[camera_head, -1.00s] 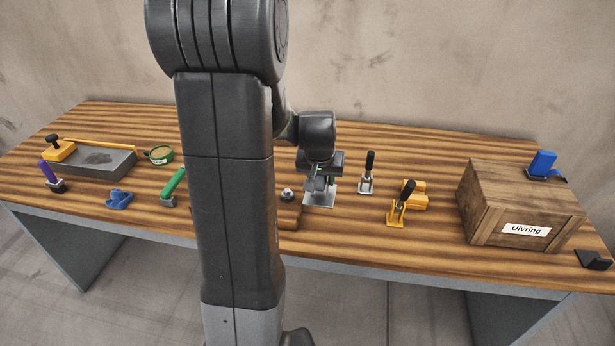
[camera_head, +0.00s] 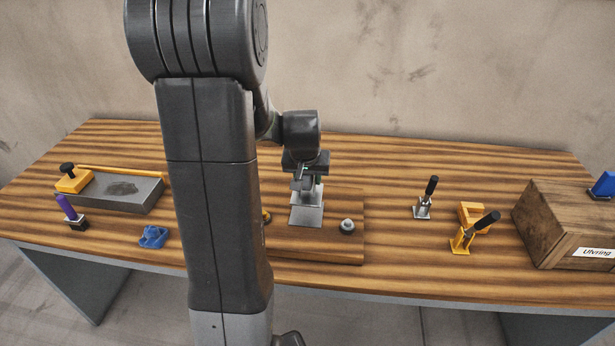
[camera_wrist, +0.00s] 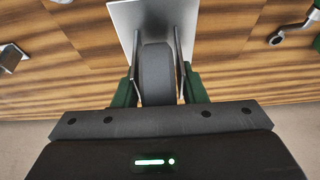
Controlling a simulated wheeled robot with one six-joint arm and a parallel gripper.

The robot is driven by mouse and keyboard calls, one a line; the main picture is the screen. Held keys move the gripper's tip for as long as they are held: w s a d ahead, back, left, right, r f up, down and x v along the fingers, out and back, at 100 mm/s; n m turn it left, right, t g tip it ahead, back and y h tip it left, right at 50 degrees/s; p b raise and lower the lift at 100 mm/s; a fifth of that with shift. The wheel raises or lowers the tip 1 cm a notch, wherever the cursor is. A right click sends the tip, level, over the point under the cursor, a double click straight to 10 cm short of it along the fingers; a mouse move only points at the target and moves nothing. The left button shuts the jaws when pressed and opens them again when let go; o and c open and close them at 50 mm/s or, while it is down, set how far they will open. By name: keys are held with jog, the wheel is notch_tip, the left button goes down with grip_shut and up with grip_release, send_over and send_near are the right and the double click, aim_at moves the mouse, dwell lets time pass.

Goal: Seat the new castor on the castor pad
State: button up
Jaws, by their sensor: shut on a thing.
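My gripper (camera_head: 306,180) is shut on the wheel of a castor, which also shows in the wrist view (camera_wrist: 157,72). The dark wheel sits between the green fingers (camera_wrist: 157,90), with metal fork sides beside it. Its flat silver plate (camera_wrist: 128,17) faces away from my gripper. In the head view the silver plate (camera_head: 306,216) shows below my gripper, over a dark wooden board (camera_head: 335,250). I cannot tell whether the plate touches the board. I cannot clearly make out the castor pad; my arm hides part of the board.
A round metal-topped knob (camera_head: 347,226) stands on the board, right of the castor. A silver clamp (camera_head: 423,200), an orange clamp (camera_head: 463,240) and a wooden crate (camera_head: 545,230) stand farther right. A grey tray (camera_head: 120,192) and a blue object (camera_head: 153,236) are left.

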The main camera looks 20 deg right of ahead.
jog(key=shift+f+b, duration=1.9)
jog(key=shift+f, duration=0.1)
jog(key=shift+f+b, duration=1.5)
jog(key=shift+b, duration=0.15)
dwell(2.3)
dwell(0.5)
jog(key=o, duration=1.3)
jog(key=o, duration=0.8)
